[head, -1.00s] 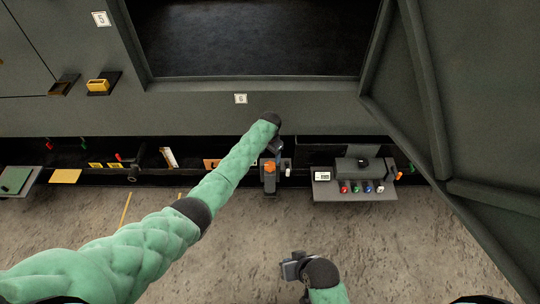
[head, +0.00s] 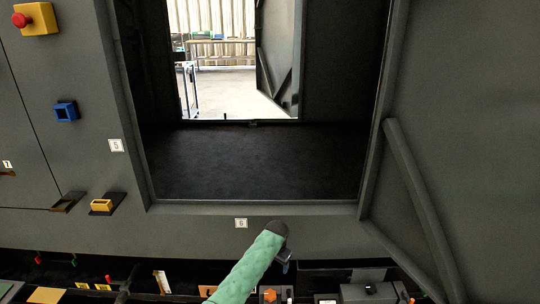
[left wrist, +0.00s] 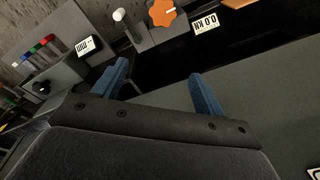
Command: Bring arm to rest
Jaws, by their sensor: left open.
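My left arm (head: 247,268) in green padding reaches up from the bottom of the head view. My right arm and gripper do not show.
The grey enclosure has an open window (head: 250,160) and an angled door frame (head: 410,190) at right.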

